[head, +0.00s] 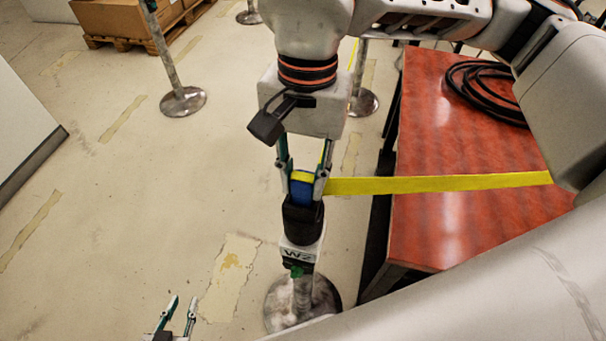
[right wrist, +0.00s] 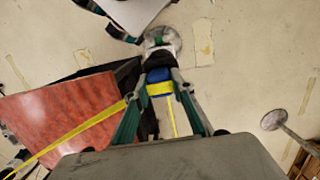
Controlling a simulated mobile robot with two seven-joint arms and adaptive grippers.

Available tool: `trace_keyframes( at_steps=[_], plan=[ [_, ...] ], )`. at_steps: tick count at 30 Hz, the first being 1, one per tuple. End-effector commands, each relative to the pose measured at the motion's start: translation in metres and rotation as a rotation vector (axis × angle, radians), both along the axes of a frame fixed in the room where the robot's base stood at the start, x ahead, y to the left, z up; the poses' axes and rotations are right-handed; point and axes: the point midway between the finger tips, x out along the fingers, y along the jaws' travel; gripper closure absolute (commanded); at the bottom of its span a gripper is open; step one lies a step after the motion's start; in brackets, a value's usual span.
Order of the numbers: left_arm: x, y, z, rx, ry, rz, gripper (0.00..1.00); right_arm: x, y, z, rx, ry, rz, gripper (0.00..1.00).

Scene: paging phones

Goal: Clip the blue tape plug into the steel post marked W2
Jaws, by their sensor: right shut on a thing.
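The blue tape plug (head: 301,191) has a yellow tape band at its top and is between the fingers of my right gripper (head: 302,183), which is shut on it. It also shows in the right wrist view (right wrist: 158,75). The plug is right at the black head (head: 303,222) of the steel post marked W2 (head: 297,254); I cannot tell whether it is seated inside. The post stands upright on a round, worn base (head: 283,309). My left gripper (head: 176,316) is open and empty at the bottom edge, left of the post.
Yellow tape (head: 440,185) runs right from the plug across the red table (head: 460,220). A black cable coil (head: 486,90) lies on the table. Other posts (head: 182,101) and a pallet with boxes (head: 130,18) stand behind.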

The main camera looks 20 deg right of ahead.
Motion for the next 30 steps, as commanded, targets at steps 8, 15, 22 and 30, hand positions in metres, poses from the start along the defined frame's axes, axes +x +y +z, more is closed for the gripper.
trace_keyframes(
  at_steps=[8, 15, 22, 30],
  plan=[
    [-0.001, 0.0, -0.003, 0.0, 0.003, 0.0, 0.75, 0.0, 0.0, -0.003, 0.001, -0.001, 0.001, 0.98],
    [-0.003, 0.0, -0.007, 0.001, 0.008, 0.0, 0.75, 0.0, 0.0, -0.008, 0.001, -0.001, 0.001, 0.98],
    [-0.005, 0.001, -0.011, 0.001, 0.013, 0.0, 0.75, 0.0, 0.0, -0.012, 0.001, -0.001, 0.001, 0.98],
    [-0.005, 0.001, -0.011, 0.001, 0.013, 0.0, 0.75, 0.0, 0.0, -0.012, 0.0, -0.001, 0.001, 0.69]
  ],
)
